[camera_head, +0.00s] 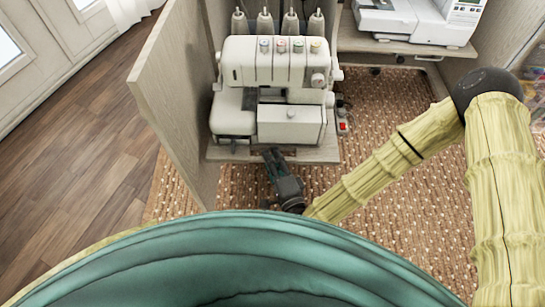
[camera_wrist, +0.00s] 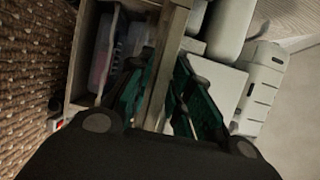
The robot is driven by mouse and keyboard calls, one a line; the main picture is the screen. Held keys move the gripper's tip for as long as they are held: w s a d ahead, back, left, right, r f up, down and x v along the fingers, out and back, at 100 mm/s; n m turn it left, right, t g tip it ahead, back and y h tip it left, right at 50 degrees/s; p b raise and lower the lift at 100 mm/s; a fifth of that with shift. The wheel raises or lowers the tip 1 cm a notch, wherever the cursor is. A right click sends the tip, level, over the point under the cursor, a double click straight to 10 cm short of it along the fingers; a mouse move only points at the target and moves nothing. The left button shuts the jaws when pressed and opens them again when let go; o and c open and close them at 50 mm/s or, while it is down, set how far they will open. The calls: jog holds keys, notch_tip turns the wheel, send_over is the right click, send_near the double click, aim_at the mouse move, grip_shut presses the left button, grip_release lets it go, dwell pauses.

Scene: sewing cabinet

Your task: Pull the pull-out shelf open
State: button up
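The pull-out shelf (camera_head: 323,154) is a pale wooden board under a white serger (camera_head: 277,65), low in the sewing cabinet. In the wrist view, the shelf's edge (camera_wrist: 167,62) runs between the two green-black fingers of my gripper (camera_wrist: 166,62). The fingers lean inward, one on each face of the board, and their tips appear to touch it. The gripper looks shut on the shelf's edge. The exact contact at the tips is partly hidden.
The cabinet's open side panel (camera_head: 177,95) stands left of the shelf. A white sewing machine (camera_head: 415,20) sits on another surface at upper right. A red-switched power strip (camera_head: 342,120) lies right of the shelf. The woven rug (camera_head: 385,190) has bare room in front.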

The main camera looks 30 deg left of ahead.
jog(key=v, duration=1.2)
dwell(0.6)
jog(key=s+d+f+n+g+h, duration=0.2)
jog(key=d+f+n+g+h, duration=0.45)
jog(key=d+f, duration=0.85)
jog(key=s+d+n+g+h+p, duration=0.1)
jog(key=s+d+g+h, duration=0.25)
jog(key=d, duration=0.75)
jog(key=s+d+g+h, duration=0.2)
jog(key=s+d+h, duration=0.2)
jog(key=d, duration=0.7)
notch_tip(320, 180, up, 37)
jog(key=p, duration=3.7)
jog(key=shift+w+p, duration=0.25)
jog(key=shift+p, duration=0.1)
